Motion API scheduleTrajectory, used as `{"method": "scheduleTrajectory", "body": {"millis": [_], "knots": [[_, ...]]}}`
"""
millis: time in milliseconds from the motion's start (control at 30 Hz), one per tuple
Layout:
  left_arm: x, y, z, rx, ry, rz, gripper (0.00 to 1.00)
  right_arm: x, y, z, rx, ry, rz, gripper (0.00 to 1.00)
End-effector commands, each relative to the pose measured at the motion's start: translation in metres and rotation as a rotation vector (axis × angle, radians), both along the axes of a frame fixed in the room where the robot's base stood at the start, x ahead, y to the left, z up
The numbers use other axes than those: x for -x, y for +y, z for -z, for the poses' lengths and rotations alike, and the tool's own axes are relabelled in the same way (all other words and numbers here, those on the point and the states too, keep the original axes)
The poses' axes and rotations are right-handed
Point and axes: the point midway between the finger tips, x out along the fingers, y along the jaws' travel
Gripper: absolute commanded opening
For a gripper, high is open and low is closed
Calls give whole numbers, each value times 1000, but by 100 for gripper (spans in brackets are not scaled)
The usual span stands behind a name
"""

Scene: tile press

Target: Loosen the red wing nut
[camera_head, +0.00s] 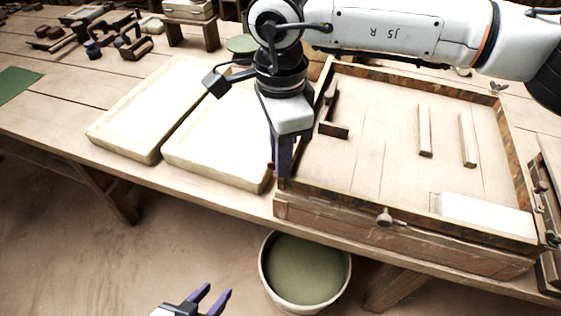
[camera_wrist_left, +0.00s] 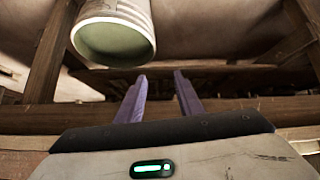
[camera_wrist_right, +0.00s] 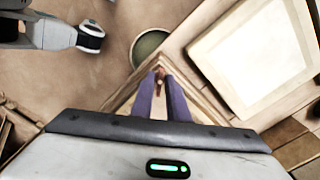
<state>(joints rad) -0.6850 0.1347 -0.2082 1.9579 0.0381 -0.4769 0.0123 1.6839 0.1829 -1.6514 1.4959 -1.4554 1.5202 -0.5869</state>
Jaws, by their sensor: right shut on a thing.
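A small reddish-brown piece, apparently the red wing nut (camera_wrist_right: 160,74), shows between my right fingertips in the right wrist view. My right gripper (camera_head: 281,168) points down at the near-left corner of the shallow wooden frame (camera_head: 345,197), its fingers shut on that piece. In the head view the fingers and wrist hide the nut. My left gripper (camera_head: 213,299) is low in front of the table, open and empty. Its spread fingers also show in the left wrist view (camera_wrist_left: 161,85).
Two pale slabs (camera_head: 215,140) lie left of the frame. A bucket with a green inside (camera_head: 305,270) stands below the table's front edge. A knob (camera_head: 384,217) sticks out of the frame's front. A white block (camera_head: 487,214) and several wooden strips (camera_head: 425,130) lie inside the frame.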

Motion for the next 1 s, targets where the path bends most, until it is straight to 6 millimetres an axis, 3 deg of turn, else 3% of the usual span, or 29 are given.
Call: {"method": "scheduleTrajectory", "body": {"millis": [467,1000], "knots": [[-4,-6,18,1,-3,8,34,-1,0,1,-2,-2,-450,0],[-7,-9,23,9,-16,9,34,0,1,-1,-3,-2,-854,0]]}}
